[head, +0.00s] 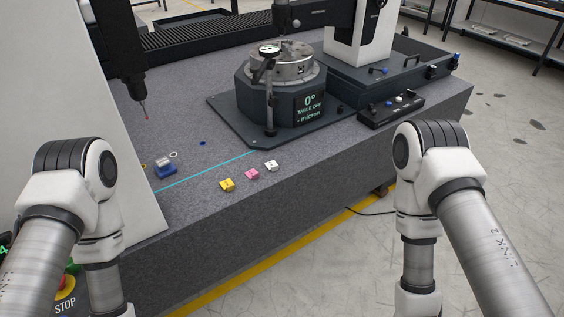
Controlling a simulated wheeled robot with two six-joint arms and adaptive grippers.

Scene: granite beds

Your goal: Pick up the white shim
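The white shim (271,166) is a small pale block lying on the granite bed (200,205), near its front edge. It is the rightmost and farthest of a short diagonal row, beside a pink shim (252,174) and a yellow shim (227,185). It stands free, with nothing on it. My two arms come in from the lower left and lower right, and their links run down out of the picture. Both grippers are out of view, so their state and distance to the shim do not show.
A round rotary table (284,92) with a dial gauge stands behind the shims. A blue block (165,171) and a small ring lie to the left, near a hanging probe (142,108). A black control box (391,110) sits to the right. A cyan line crosses the granite.

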